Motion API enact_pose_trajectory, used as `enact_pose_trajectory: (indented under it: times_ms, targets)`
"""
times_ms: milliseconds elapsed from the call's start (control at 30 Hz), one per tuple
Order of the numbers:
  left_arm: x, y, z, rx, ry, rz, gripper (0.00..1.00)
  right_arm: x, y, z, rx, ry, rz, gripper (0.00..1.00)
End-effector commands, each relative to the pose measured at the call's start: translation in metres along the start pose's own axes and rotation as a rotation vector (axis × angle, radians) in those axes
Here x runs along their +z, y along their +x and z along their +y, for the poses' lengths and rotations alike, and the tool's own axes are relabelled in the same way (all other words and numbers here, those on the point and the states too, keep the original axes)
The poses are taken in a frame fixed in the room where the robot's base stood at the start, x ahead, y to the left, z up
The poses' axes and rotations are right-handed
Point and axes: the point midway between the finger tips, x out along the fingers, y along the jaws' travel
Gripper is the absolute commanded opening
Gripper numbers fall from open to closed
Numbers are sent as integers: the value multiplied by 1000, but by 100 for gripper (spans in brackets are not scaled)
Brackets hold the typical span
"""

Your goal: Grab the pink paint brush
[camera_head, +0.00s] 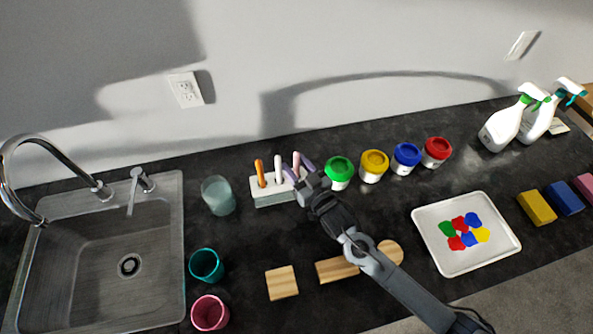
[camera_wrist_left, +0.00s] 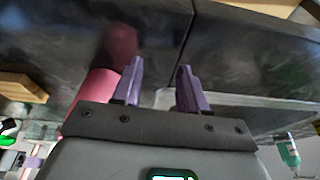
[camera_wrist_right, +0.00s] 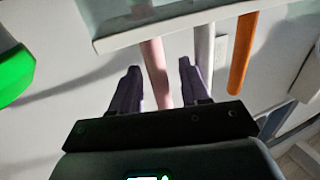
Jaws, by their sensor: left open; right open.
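The pink paint brush (camera_head: 296,160) stands upright in a pale brush holder (camera_head: 270,199) near the wall, at the right end of the row. My right gripper (camera_head: 299,170) is open at the holder, its purple fingers around the upper brush. In the right wrist view the pink brush handle (camera_wrist_right: 156,78) runs between the open fingers (camera_wrist_right: 158,70), with a gap visible on each side. My left gripper (camera_wrist_left: 160,70) is open and empty in its wrist view, and is outside the head view.
An orange brush (camera_head: 260,172) and a white brush (camera_head: 278,168) share the holder. A green paint jar (camera_head: 340,171) stands close on the right and a glass (camera_head: 217,195) on the left. A pink cup (camera_wrist_left: 95,88) is near my left gripper.

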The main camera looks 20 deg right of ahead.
Motion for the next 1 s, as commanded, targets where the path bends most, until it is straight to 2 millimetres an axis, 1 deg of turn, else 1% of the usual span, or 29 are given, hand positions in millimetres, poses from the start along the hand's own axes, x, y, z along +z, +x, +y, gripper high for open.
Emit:
enact_pose_trajectory:
  times_ms: [33, 300, 333, 567, 667, 767, 1000]
  targets:
    - [0, 0, 1, 2, -2, 0, 43, 0, 0, 0, 0, 0, 0, 44]
    - [-1, 0, 2, 6, -8, 1, 43, 0, 0, 0, 0, 0, 1, 3]
    - [-1, 0, 2, 6, -7, 1, 43, 0, 0, 0, 0, 0, 1, 0]
    - [0, 0, 1, 4, -5, 1, 43, -1, 0, 0, 1, 0, 1, 0]
    - [-1, -1, 1, 2, -2, 0, 43, -4, 0, 0, 1, 0, 2, 0]
    - [-1, -4, 0, -1, 2, 0, 43, -15, 0, 0, 0, 0, 3, 0]
    - [-4, -13, -2, -4, 6, -1, 43, -56, 0, 0, 0, -1, 4, 0]
